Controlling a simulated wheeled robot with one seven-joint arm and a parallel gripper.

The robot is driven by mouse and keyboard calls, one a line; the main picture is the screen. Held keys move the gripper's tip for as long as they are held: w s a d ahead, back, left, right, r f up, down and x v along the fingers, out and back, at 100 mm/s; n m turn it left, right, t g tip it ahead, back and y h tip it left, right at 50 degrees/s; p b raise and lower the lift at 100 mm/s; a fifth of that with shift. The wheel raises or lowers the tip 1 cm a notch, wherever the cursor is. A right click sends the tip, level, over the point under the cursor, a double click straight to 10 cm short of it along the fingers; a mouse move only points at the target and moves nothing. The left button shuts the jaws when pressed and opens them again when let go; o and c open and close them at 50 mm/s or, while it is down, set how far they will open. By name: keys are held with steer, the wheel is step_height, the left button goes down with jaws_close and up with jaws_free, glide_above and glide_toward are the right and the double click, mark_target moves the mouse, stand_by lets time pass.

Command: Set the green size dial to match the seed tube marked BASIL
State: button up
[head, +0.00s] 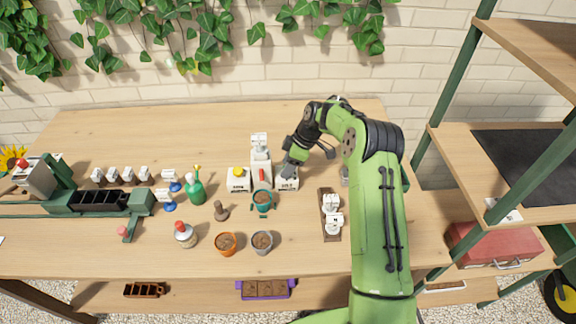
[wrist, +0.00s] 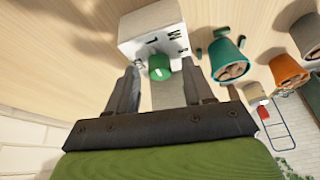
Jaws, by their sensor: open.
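The green size dial (wrist: 160,68) is a round knob with a pale mark, on the face of a white box (wrist: 150,22) in the wrist view. Black letters stand around it; I make out W and L, the rest are unclear. In the head view the white box (head: 288,184) is partly hidden under my gripper (head: 290,168), and the dial cannot be seen. My gripper (wrist: 159,76) is open, with one finger on each side of the dial; contact cannot be told. Two white-labelled items (head: 332,204) stand on a wooden holder at right; no BASIL marking is readable.
Left of the dial box stand a white dispenser (head: 260,148) with a red lever, a teal pot (head: 262,201) and a box with a yellow button (head: 238,183). Orange (head: 226,243) and grey (head: 262,242) pots are nearer. The table's back is clear.

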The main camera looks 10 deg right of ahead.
steer(key=shift+c, duration=0.2)
jaws_close()
steer(key=shift+f, duration=0.1)
steer(key=m+t+b, duration=0.1)
steer(key=m, duration=0.1)
steer(key=m+h+b, duration=0.1)
steer(key=m+b, duration=0.1)
steer(key=shift+s+a+m+t, duration=0.1)
steer(key=shift+a+m+t, duration=0.05)
steer(key=shift+m+t, duration=0.25)
steer(key=m+t+h+b, duration=0.1)
steer(key=m, duration=0.3)
steer(key=shift+s+m+b, duration=0.1)
steer(key=shift+m+b, duration=0.2)
steer(key=shift+b, duration=0.1)
steer(key=m+h, duration=0.1)
steer(key=m, duration=0.1)
steer(key=m+h, duration=0.1)
steer(key=m, duration=0.1)
steer(key=shift+a+t+b, duration=0.2)
steer(key=shift+t+b, duration=0.1)
steer(key=shift+b, duration=0.1)
steer(key=shift+m+h, duration=0.8)
steer(key=shift+m, duration=1.4)
